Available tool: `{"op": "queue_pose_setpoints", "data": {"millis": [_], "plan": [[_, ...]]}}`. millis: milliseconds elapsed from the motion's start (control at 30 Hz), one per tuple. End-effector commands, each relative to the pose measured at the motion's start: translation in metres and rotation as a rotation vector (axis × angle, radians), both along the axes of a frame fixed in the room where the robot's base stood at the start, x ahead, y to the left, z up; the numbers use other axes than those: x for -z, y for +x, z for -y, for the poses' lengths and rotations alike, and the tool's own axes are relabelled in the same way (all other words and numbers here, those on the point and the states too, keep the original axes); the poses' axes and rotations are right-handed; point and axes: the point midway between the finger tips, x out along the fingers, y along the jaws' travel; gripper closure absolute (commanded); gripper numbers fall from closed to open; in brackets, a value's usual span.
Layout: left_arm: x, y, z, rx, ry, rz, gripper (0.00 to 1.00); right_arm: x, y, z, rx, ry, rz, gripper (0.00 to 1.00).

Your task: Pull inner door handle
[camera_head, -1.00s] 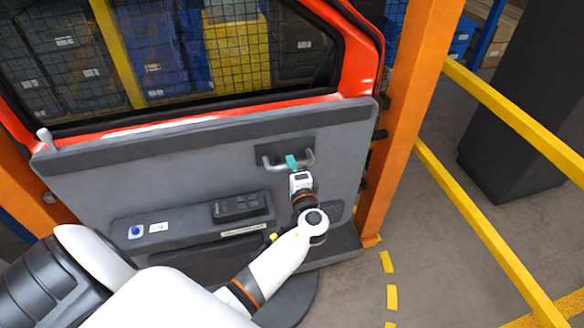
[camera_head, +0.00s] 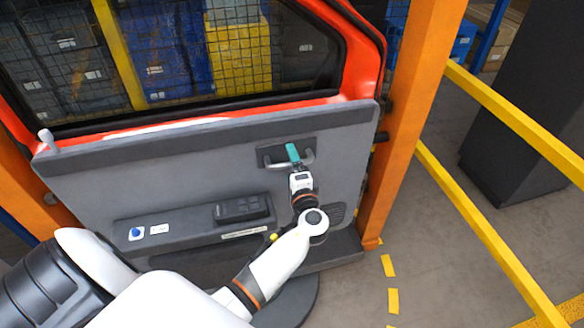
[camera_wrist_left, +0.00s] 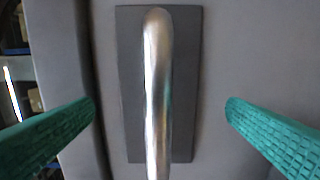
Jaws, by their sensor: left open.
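The inner door handle (camera_head: 308,158) is a silver bar on a dark recessed plate, on the upper right of the grey inner door panel (camera_head: 200,170). In the left wrist view the handle (camera_wrist_left: 157,90) stands upright in the middle of the picture. My left gripper (camera_head: 293,153) is at the handle in the head view. Its teal fingers are open, one on each side of the bar (camera_wrist_left: 160,120), with gaps on both sides. Neither finger visibly touches it. The middle of the handle is partly hidden by the gripper in the head view. My right gripper is not in view.
An orange post (camera_head: 405,120) stands close to the right of the door. Yellow rails (camera_head: 480,220) run further right over open floor. The panel carries an armrest with a switch block (camera_head: 243,209) and a blue button (camera_head: 136,233) below the handle.

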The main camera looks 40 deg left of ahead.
Motion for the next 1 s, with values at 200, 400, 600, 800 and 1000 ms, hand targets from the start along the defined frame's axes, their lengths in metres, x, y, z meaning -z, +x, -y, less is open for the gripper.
{"op": "queue_pose_setpoints", "data": {"millis": [200, 400, 600, 800, 1000], "plan": [[-0.001, 0.0, 0.0, 0.0, 0.002, 0.001, 0.0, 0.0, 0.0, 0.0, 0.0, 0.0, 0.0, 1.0], [-0.001, 0.0, 0.0, 0.0, 0.001, 0.002, 0.0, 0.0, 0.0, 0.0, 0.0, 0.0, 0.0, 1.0], [0.0, -0.002, 0.003, 0.0, 0.001, 0.001, 0.0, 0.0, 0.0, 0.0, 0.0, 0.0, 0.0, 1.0], [0.0, -0.015, 0.018, 0.001, 0.0, 0.0, 0.0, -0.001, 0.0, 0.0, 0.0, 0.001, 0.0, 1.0], [0.0, -0.028, 0.033, 0.001, 0.0, 0.0, 0.0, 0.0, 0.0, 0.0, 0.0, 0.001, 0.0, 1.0]]}}
